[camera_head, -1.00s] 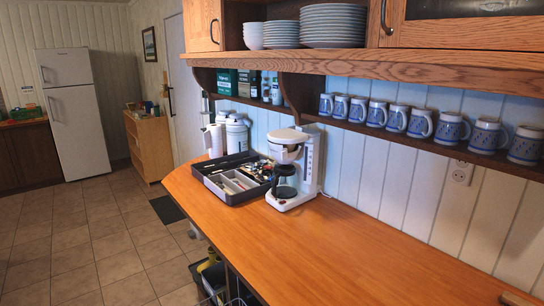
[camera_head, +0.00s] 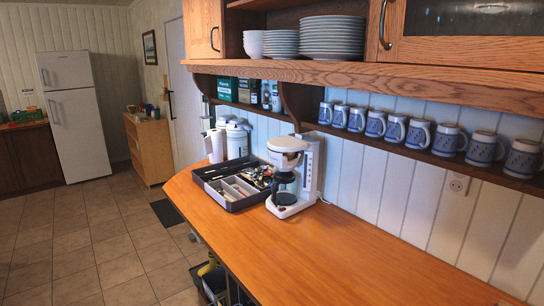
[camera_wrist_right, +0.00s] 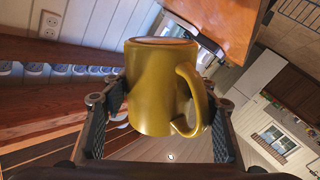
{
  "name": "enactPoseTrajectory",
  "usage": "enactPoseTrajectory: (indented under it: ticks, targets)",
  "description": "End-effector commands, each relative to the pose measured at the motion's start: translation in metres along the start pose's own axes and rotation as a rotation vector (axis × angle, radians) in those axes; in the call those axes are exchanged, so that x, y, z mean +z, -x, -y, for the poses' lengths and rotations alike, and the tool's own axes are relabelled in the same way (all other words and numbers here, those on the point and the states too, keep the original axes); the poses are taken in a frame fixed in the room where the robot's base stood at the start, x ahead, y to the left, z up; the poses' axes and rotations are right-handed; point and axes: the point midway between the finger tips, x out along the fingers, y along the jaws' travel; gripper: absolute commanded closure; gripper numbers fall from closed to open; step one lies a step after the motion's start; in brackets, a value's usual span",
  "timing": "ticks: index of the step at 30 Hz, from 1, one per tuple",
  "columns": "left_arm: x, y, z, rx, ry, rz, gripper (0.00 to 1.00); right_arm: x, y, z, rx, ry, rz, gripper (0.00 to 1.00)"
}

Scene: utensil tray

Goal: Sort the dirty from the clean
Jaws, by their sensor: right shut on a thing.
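A yellow mug (camera_wrist_right: 160,85) with its handle on the right side is held between the two fingers of my right gripper (camera_wrist_right: 165,103) in the right wrist view. The mug looks tilted in that picture, and dark content or its inside shows only as a thin strip at the rim. In the head view a dark utensil tray (camera_head: 235,205) with light compartments stands at the far left end of the counter, with several utensils in it, too small to tell clean from dirty. Neither gripper shows in the head view.
A white coffee maker (camera_head: 290,165) stands just right of the tray on the wooden counter (camera_head: 350,255). The counter's front right is bare. Several blue patterned mugs (camera_head: 420,134) stand on the shelf above. Dark bins (camera_head: 212,280) stand below the counter's left edge.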

Motion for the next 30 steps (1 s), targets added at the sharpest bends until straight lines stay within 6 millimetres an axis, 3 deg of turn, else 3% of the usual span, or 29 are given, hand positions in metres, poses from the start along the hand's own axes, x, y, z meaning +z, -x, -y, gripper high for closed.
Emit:
enactPoseTrajectory:
  ticks: [5, 15, 30]
  targets:
    - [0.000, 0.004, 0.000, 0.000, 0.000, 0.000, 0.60, -0.003, 0.000, -0.001, 0.001, -0.032, -0.003, 0.85]
    - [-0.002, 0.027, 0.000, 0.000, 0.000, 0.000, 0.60, -0.003, 0.000, -0.001, 0.001, -0.499, -0.002, 0.85]
    - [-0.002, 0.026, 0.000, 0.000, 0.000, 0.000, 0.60, -0.001, 0.000, 0.000, 0.001, -0.519, -0.003, 0.85]
